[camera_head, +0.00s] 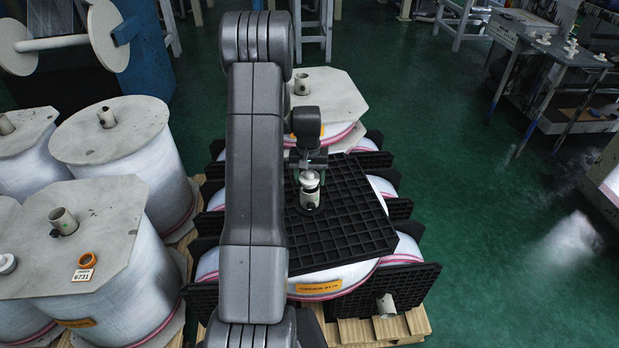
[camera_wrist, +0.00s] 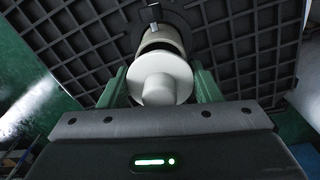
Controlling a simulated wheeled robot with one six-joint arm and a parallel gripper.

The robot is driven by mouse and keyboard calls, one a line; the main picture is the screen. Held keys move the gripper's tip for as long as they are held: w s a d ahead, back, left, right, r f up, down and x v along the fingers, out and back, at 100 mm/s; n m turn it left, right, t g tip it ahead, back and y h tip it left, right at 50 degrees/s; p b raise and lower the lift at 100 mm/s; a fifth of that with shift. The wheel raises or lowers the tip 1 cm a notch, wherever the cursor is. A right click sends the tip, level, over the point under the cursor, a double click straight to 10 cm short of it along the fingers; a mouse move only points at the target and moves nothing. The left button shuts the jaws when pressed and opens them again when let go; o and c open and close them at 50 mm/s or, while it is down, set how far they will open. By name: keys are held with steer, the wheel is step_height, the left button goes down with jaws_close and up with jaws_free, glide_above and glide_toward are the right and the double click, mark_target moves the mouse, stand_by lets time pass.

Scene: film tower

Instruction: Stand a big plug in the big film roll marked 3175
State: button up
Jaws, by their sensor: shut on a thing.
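A pale plug (camera_head: 309,181) with a round flange is in my gripper (camera_head: 308,168), upright over the middle of a black grid plate (camera_head: 350,225). The plate lies on top of a big white film roll (camera_head: 345,281). An orange label (camera_head: 318,287) on the roll's side seems to end in 3175, but is small. In the wrist view, the green fingers of my gripper (camera_wrist: 160,76) are shut on the plug (camera_wrist: 166,88), one at each side. The plug's lower end meets the roll's centre opening; I cannot tell how deep it sits.
Wrapped rolls stand at the left, one with an orange ring (camera_head: 87,261) and a tag reading 6731 (camera_head: 83,275). Another roll (camera_head: 335,95) stands behind. More black grid plates (camera_head: 412,288) stand on edge around the pallet (camera_head: 362,332). Green floor (camera_head: 480,250) at right is clear.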

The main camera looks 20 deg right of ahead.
steer(key=shift+f+b, duration=0.5)
steer(key=shift+f, duration=0.15)
steer(key=shift+r, duration=0.25)
steer(key=shift+r, duration=0.3)
steer(key=shift+f+b, duration=0.45)
steer(key=shift+f, duration=0.1)
stand_by(1.7)
steer(key=shift+r, duration=0.15)
steer(key=shift+r, duration=0.4)
stand_by(1.5)
steer(key=shift+f+b, duration=0.35)
steer(key=shift+f, duration=0.15)
